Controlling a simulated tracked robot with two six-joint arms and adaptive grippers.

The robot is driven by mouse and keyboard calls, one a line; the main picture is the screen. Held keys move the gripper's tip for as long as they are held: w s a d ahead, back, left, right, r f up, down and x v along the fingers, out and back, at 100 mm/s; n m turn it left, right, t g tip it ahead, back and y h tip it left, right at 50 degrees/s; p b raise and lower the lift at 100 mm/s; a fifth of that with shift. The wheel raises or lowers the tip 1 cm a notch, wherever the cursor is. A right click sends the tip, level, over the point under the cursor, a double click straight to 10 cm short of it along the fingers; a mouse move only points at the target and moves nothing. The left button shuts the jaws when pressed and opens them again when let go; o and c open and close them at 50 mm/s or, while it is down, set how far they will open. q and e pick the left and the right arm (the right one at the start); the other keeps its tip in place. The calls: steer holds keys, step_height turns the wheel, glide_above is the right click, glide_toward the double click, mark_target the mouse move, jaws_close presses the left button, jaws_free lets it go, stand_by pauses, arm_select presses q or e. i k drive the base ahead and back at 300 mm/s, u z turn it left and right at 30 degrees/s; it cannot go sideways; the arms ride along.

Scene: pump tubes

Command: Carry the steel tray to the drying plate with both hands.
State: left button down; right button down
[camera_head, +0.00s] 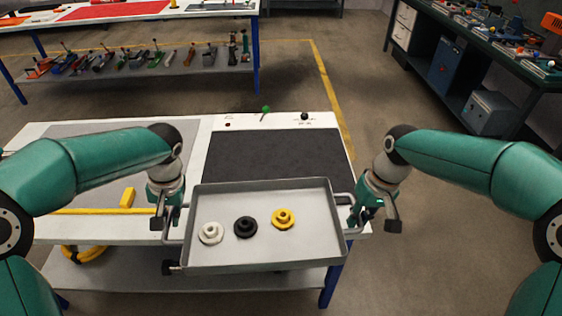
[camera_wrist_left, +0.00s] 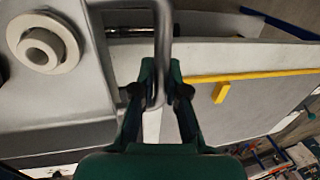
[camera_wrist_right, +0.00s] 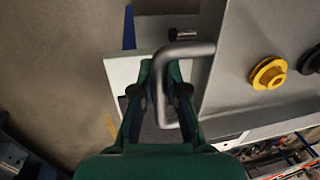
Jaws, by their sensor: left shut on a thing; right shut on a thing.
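The steel tray (camera_head: 262,255) is a shallow grey rectangle with a wire handle at each end. It is in front of the dark drying plate (camera_head: 270,155) and overlaps its near part in the head view. A white part (camera_head: 211,233), a black part (camera_head: 245,227) and a yellow part (camera_head: 284,218) stand in a row in it. My left gripper (camera_wrist_left: 160,95) is shut on the tray's left handle (camera_wrist_left: 161,40). My right gripper (camera_wrist_right: 165,95) is shut on the right handle (camera_wrist_right: 185,50). The tray's underside is hidden, so its height over the bench is unclear.
The white bench (camera_head: 190,160) carries the plate and a yellow bar with a block (camera_head: 128,198) at left. A green-topped lever (camera_head: 265,110) and a black knob (camera_head: 304,116) sit behind the plate. A lower shelf (camera_head: 120,272) runs beneath.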

mark_target(268, 174)
steer(key=i, duration=0.9)
steer(key=z, duration=0.2)
steer(key=k, duration=0.8)
steer(key=u, duration=0.25)
steer(key=i, duration=0.8)
steer(key=z, duration=0.1)
